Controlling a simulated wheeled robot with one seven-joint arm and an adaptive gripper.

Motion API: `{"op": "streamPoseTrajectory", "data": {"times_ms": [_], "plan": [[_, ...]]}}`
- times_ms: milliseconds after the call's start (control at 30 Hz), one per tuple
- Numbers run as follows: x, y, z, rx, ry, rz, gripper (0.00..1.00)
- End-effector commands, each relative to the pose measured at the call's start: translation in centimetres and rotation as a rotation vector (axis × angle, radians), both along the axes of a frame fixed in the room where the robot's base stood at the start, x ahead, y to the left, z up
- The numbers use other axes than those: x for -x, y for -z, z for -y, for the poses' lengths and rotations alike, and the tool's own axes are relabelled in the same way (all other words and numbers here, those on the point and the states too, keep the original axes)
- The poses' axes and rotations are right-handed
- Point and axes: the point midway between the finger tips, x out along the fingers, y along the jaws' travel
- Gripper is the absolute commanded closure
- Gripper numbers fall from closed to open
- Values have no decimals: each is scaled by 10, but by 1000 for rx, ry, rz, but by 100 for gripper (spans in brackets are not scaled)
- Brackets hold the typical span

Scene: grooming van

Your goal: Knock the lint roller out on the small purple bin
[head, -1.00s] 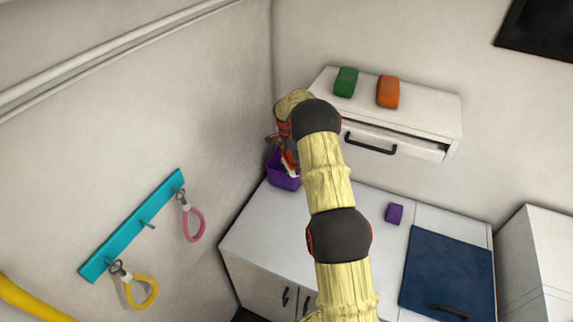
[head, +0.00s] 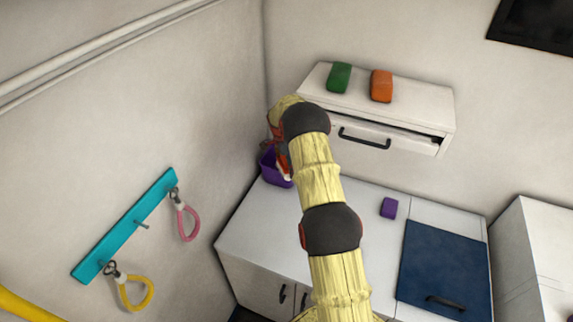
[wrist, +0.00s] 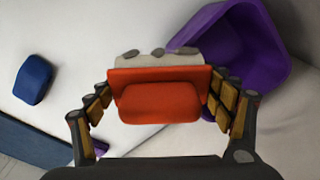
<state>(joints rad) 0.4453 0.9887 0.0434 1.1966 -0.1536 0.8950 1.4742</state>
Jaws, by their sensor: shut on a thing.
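The lint roller (wrist: 160,102) has an orange-red body and a pale end with grey lumps on it. My gripper (wrist: 160,106) is shut on it, with a finger on each side. In the wrist view the pale end reaches the near rim of the small purple bin (wrist: 262,85); I cannot tell whether they touch. In the head view the bin (head: 272,172) stands on the white counter in the left back corner. My gripper is just above it there, mostly hidden behind my arm.
A small purple block (head: 388,208) and a navy panel with a handle (head: 445,265) are on the counter (head: 255,225). A drawer unit (head: 420,105) carries green (head: 339,77) and orange (head: 381,86) blocks. A teal rack (head: 125,228) with loops hangs on the left wall.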

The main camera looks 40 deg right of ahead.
Motion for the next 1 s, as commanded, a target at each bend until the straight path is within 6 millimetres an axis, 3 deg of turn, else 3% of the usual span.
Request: {"op": "streamPoseTrajectory", "data": {"times_ms": [1000], "plan": [[0,6,0,0,0,0,40]]}}
